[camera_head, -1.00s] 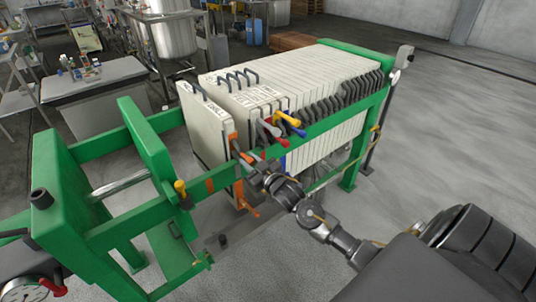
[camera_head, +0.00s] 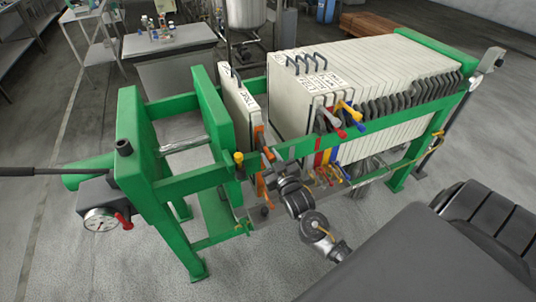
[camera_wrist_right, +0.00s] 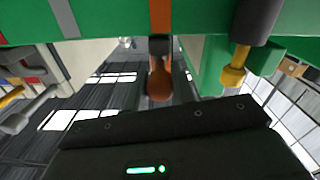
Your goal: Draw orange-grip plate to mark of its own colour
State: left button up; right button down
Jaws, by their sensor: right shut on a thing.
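The orange-grip plate (camera_head: 239,105) is a pale upright plate with an orange edge strip, standing between the green pressing plate (camera_head: 212,115) and the main pack, with a gap to the pack. My right gripper (camera_head: 268,160) is at the near rail, shut on its orange grip. In the right wrist view the orange grip (camera_wrist_right: 160,80) sits between the fingers. Above it, an orange mark (camera_wrist_right: 160,16) crosses the green rail and looks nearly in line with the grip. In the head view my arm and the plate's edge hide this mark. My left gripper is out of view.
The pale plate pack (camera_head: 340,85) stands to the right with grey, red, yellow and blue grips. A grey mark (camera_wrist_right: 63,17) is on the rail. A yellow-tipped fitting (camera_wrist_right: 238,65) hangs close at right. A pressure gauge (camera_head: 100,220) is at the left end.

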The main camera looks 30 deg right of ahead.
jog(key=shift+a, duration=0.15)
jog(key=c, duration=1.2)
grip_release()
jog(key=shift+o, duration=0.2)
jog(key=s+a+b, duration=0.2)
jog(key=s, duration=0.8)
jog(key=shift+s, duration=0.3)
